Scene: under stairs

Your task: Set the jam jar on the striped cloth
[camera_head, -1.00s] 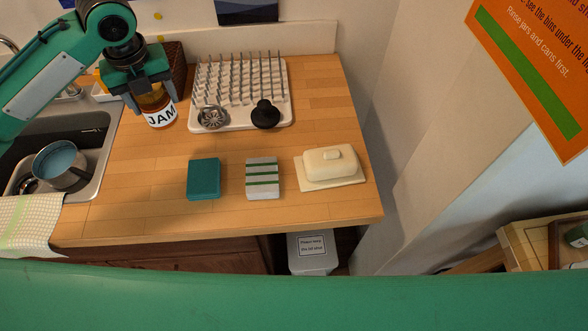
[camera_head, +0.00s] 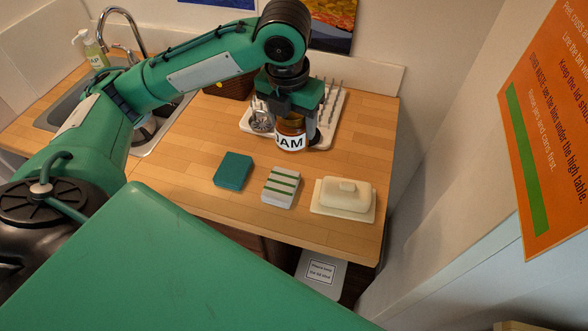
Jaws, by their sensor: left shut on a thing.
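My left gripper (camera_head: 290,112) is shut on the jam jar (camera_head: 290,140), an amber jar with a white label reading JAM. The gripper comes from above and holds the jar upright over the counter, in front of the drying rack. I cannot tell how high its base is. The striped cloth (camera_head: 281,187), folded, white-grey with green stripes, lies flat on the counter nearer to me than the jar. Its top is bare. My right gripper is not in view.
A plain teal folded cloth (camera_head: 233,171) lies left of the striped one, and a cream butter dish (camera_head: 344,197) stands right of it. The white drying rack (camera_head: 332,118) is behind the jar. The sink (camera_head: 62,108) is at the left. The wooden counter (camera_head: 190,150) has clear room left of the cloths.

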